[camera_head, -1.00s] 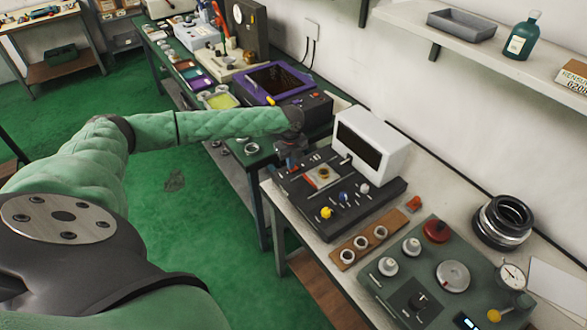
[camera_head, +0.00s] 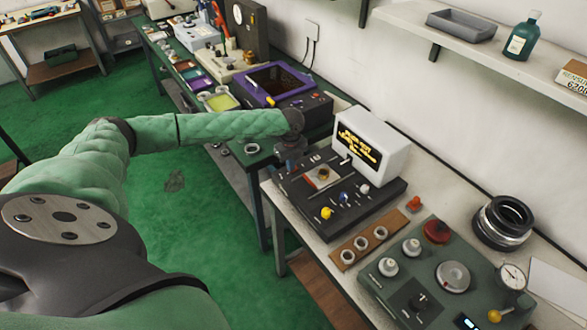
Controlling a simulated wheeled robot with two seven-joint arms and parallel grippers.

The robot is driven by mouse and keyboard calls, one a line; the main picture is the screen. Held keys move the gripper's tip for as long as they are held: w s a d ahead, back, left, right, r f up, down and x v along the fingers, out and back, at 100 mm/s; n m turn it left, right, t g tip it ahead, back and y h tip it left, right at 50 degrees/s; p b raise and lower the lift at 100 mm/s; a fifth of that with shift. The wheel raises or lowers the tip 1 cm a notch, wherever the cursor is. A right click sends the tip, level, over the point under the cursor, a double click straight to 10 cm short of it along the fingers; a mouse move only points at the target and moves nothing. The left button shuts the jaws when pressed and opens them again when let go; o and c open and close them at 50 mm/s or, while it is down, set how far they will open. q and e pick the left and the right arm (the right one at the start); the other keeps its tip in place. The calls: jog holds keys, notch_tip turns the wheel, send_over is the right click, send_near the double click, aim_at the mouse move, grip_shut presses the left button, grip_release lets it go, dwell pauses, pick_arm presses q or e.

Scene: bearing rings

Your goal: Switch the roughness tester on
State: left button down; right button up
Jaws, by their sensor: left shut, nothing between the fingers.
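The roughness tester (camera_head: 335,215) is a dark console with knobs, and a white-cased screen (camera_head: 396,150) stands at its back. The screen shows lit yellow text. My left gripper (camera_head: 291,163) is shut and empty, pointing down at the console's far left corner. Its fingertips are small and partly hidden, so I cannot tell whether they touch the panel. My right gripper is not in view.
A wooden strip with several rings (camera_head: 364,244) lies in front of the console. A green gauge panel (camera_head: 437,275) stands to its right, with stacked black rings (camera_head: 503,222) behind. A purple-framed device (camera_head: 275,83) stands beyond my left gripper.

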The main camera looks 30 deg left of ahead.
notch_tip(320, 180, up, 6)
jog(key=p, duration=0.5)
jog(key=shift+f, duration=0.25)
dwell(0.5)
